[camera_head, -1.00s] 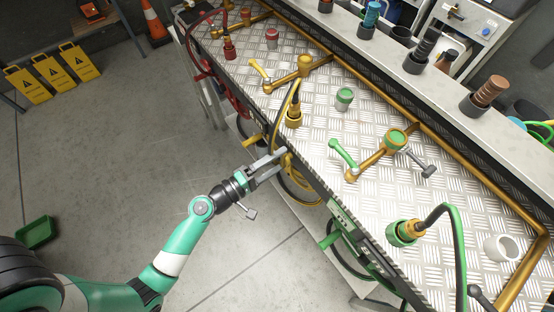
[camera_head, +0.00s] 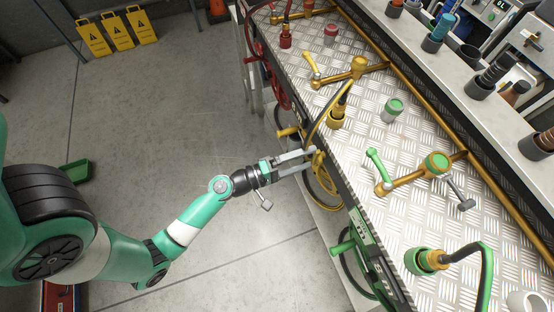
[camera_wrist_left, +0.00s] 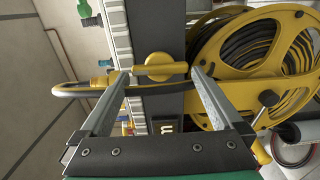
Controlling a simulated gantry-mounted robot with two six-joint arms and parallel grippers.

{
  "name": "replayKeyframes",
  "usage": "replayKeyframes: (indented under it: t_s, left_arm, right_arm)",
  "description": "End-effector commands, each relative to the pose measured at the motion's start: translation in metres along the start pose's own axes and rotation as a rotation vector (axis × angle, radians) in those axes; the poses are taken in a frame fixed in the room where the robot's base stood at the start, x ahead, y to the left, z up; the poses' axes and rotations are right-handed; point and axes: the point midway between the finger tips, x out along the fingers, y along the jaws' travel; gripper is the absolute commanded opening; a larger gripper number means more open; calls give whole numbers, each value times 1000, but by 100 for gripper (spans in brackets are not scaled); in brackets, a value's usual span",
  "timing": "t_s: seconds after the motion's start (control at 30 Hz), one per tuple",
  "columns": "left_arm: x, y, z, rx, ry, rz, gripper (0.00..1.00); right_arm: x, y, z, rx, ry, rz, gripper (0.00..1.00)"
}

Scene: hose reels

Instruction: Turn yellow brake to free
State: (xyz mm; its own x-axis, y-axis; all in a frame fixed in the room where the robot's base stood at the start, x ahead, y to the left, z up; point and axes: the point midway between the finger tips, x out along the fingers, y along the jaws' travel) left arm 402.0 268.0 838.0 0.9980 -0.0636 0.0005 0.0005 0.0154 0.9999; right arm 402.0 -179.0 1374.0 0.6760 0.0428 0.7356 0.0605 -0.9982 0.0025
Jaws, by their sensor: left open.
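The yellow brake (camera_wrist_left: 155,64) is a round knob with a crossbar on the dark bench front, seen in the left wrist view. The crossbar lies across the picture between my left gripper's fingertips (camera_wrist_left: 160,72). The gripper is open, with a finger at each side of the bar; I cannot tell whether they touch it. In the head view my left gripper (camera_head: 311,160) is at the bench's front edge, and the brake is mostly hidden there. My right gripper is not in view.
The yellow hose reel (camera_wrist_left: 268,48) is right of the brake in the wrist view. A yellow-and-black hose (camera_wrist_left: 72,90) loops past the left finger. The metal bench (camera_head: 345,150) carries valves and pipes. Open floor (camera_head: 170,110) lies left of the bench.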

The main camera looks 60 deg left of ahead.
Motion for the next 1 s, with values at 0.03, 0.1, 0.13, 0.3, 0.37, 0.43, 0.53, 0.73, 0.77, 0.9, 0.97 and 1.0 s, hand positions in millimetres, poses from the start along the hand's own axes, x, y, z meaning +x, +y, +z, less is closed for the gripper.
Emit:
replayKeyframes:
  t_s: [0.03, 0.1, 0.13, 0.3, 0.37, 0.43, 0.53, 0.73, 0.77, 0.9, 0.97, 1.0]
  left_arm:
    - [-11, -2, -1, -2, 6, -2, 100]
    - [-28, -2, -2, -3, 7, -3, 100]
    - [-36, -2, -2, -4, 9, -3, 100]
    - [-77, 0, -1, -4, 10, -1, 100]
    - [-84, 0, -2, -3, 9, -2, 100]
    - [-92, 0, -2, -3, 7, -2, 100]
    - [-98, 0, 0, -2, 4, 0, 100]
    - [-101, 0, 1, -1, 0, 1, 100]
    - [-101, 0, 1, -1, 0, 1, 100]
    - [-100, 0, 0, -1, 0, 1, 100]
    - [-100, 0, 0, -1, 0, 1, 100]
    - [-100, 0, 0, -2, 0, 1, 100]
  right_arm:
    - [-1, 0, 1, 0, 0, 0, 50]
    - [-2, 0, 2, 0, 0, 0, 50]
    - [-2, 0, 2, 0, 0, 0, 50]
    - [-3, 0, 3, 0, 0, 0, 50]
    - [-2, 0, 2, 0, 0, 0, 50]
    - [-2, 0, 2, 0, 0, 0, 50]
    - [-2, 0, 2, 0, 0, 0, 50]
    - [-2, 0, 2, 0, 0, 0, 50]
    - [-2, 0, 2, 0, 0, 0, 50]
    - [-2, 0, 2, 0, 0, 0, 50]
    - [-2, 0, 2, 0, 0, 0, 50]
    - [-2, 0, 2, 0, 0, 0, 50]
